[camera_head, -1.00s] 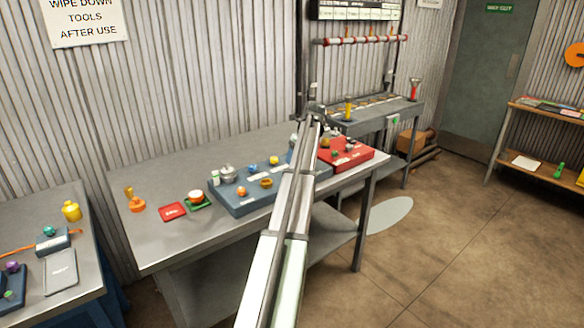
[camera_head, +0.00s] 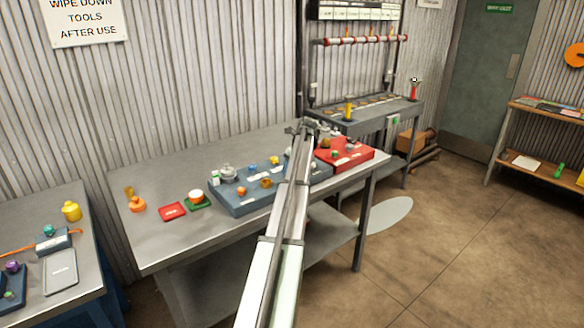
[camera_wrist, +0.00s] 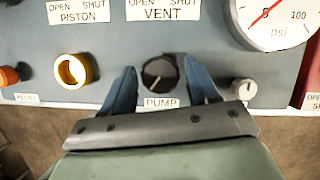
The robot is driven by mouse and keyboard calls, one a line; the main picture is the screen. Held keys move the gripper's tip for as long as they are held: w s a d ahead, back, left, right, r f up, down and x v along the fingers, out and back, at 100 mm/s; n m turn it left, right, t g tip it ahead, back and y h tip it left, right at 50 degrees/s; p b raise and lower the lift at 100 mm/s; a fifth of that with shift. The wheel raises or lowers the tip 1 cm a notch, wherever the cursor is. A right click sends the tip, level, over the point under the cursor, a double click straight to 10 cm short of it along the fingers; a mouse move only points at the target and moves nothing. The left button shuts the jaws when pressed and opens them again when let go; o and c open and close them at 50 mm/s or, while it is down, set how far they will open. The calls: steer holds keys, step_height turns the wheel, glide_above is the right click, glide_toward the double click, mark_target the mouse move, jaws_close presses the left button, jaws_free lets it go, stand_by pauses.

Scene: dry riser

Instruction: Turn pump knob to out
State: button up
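The pump knob (camera_wrist: 159,73) is a dark round knob on a grey-blue panel (camera_wrist: 215,60), just above a label reading PUMP (camera_wrist: 160,103). A pale mark shows on its lower part; its exact setting is hard to read. My gripper (camera_wrist: 161,82) has its two blue fingers spread, one on each side of the knob, with a small gap showing on both sides. In the head view, my gripper (camera_head: 303,128) is over the back right part of the blue panel (camera_head: 228,206) on the bench; the pump knob cannot be made out there.
In the wrist view, a yellow ring-shaped knob (camera_wrist: 74,70) is left of the gripper, a small pale knob (camera_wrist: 243,88) right of it, and a psi gauge (camera_wrist: 274,18) upper right. In the head view, a red panel (camera_head: 358,158) adjoins the blue one.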

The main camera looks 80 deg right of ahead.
steer(key=c, duration=0.8)
steer(key=shift+n, duration=0.4)
steer(key=n+y, duration=0.1)
steer(key=n, duration=0.1)
steer(key=n+t, duration=0.1)
steer(key=n, duration=0.1)
steer(key=shift+d+y, duration=0.2)
steer(key=shift+y, duration=0.2)
steer(key=n, duration=0.2)
steer(key=n+y, duration=0.1)
steer(key=n, duration=0.1)
steer(key=shift+d+y, duration=0.1)
steer(key=shift+y, duration=0.2)
steer(key=n, duration=0.2)
steer(key=n+g+y, duration=0.1)
steer(key=n, duration=0.2)
steer(key=shift+y, duration=0.3)
steer(key=shift+n+g+y, duration=0.4)
steer(key=shift+n+y, duration=0.1)
steer(key=shift+n, duration=1.3)
